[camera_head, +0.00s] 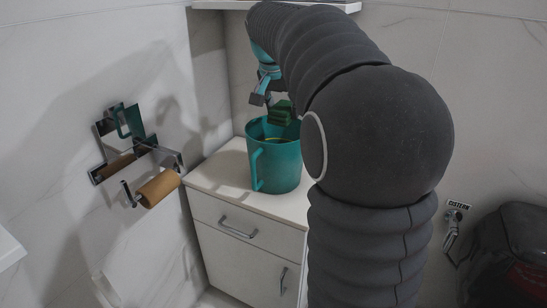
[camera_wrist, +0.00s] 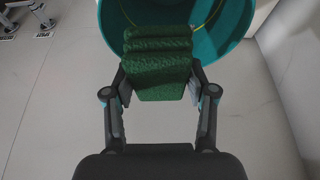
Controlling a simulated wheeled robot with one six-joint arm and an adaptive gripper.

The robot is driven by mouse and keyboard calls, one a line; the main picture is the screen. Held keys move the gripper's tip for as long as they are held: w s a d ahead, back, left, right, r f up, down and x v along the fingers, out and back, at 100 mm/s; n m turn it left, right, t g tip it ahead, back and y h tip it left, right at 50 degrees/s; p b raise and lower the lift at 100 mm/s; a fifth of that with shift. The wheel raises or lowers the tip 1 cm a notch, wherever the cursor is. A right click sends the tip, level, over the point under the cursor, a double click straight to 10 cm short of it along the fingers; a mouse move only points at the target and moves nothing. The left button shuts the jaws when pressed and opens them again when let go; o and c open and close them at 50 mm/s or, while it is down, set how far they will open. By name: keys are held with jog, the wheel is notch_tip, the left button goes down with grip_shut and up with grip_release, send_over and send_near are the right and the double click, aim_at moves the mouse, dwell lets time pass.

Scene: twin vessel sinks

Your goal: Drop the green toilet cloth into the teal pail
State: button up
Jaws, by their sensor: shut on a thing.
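The green toilet cloth (camera_wrist: 160,65) is folded and held between the two fingertips of my gripper (camera_wrist: 160,90). In the head view the cloth (camera_head: 281,113) shows just above the rim of the teal pail, and my gripper (camera_head: 268,104) is beside it. The teal pail (camera_head: 277,168) stands upright on the cabinet top, its handle on the left. In the wrist view the pail (camera_wrist: 246,20) is at the top, with the far part of the cloth overlapping its opening. My arm hides part of the cabinet to the right of the pail.
The white cabinet (camera_head: 236,262) has a drawer and a door with metal handles. A wall-mounted paper holder with a brown roll (camera_head: 160,188) is on the left wall. A dark bin (camera_head: 507,255) stands at the lower right. A shelf (camera_head: 330,6) is above.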

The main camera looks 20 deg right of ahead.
jog(key=shift+f+b, duration=1.2)
jog(key=shift+f, duration=0.7)
jog(key=o, duration=1.1)
jog(key=shift+r, duration=0.1)
jog(key=v, duration=1.2)
